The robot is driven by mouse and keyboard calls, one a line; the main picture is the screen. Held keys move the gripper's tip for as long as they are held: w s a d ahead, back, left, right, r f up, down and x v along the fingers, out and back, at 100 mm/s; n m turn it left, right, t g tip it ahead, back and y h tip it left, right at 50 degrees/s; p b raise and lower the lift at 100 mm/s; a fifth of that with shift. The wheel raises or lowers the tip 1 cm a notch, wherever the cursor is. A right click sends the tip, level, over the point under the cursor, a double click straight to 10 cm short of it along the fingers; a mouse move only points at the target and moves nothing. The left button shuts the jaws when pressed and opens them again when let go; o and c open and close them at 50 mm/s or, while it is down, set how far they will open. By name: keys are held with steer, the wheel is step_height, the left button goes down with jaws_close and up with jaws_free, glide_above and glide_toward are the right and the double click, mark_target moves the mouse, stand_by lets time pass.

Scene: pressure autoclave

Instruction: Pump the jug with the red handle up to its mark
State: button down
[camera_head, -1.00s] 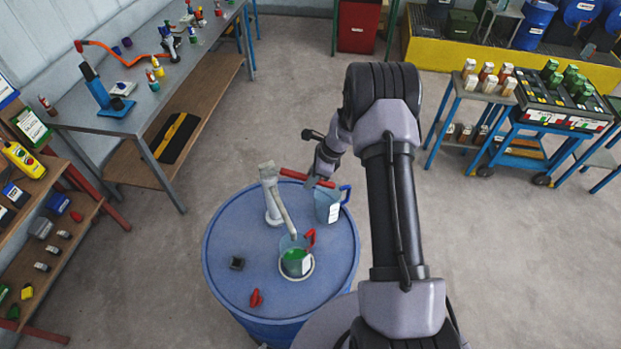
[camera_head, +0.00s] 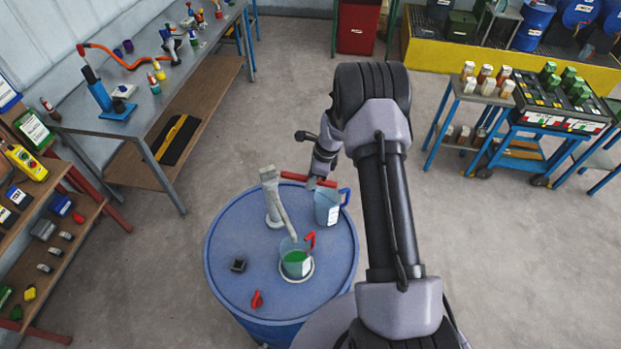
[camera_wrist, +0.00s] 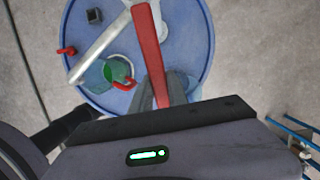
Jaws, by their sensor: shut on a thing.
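The jug with the red handle (camera_head: 296,261) stands upright on a pale round spot on the blue drum, under the spout of the grey hand pump (camera_head: 271,195). It holds green liquid; I cannot make out its mark. It also shows in the wrist view (camera_wrist: 106,76), partly behind the spout. The pump's red lever (camera_head: 293,176) reaches right from the pump head to my gripper (camera_head: 320,181). My gripper is shut on this lever, seen also in the wrist view (camera_wrist: 149,50). A jug with a blue handle (camera_head: 327,208) stands right of the pump, close below my gripper.
The blue drum top (camera_head: 228,225) also carries a small dark block (camera_head: 238,265) and a small red part (camera_head: 257,299). A workbench (camera_head: 100,145) stands left. The grey floor right of the drum is clear up to the blue trolley (camera_head: 545,140).

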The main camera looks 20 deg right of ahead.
mark_target(305, 177)
step_height(305, 177, up, 4)
steer(key=shift+w+f+g+h+p, duration=0.1)
steer(key=shift+f+g+h+p, duration=0.15)
steer(key=shift+g+h+p, duration=0.6)
steer(key=shift+a+r+h, duration=0.1)
steer(key=shift+r+h, duration=0.25)
steer(key=shift+h, duration=0.3)
steer(key=shift+w+a+r+g+h+b, duration=0.1)
steer(key=shift+a+r+g+h+b, duration=0.2)
steer(key=shift+r+h+b, duration=0.35)
steer(key=shift+w+a+r+g+h+b, duration=0.1)
steer(key=shift+a+r+g+h+b, duration=0.1)
steer(key=shift+r+g+h+b, duration=0.55)
steer(key=shift+w+a+r+h+b, duration=0.2)
steer(key=shift+r+h, duration=0.3)
steer(key=shift+r, duration=0.5)
steer(key=shift+s, duration=0.1)
steer(key=c, duration=1.3)
jaws_free()
steer(key=shift+r, duration=0.1)
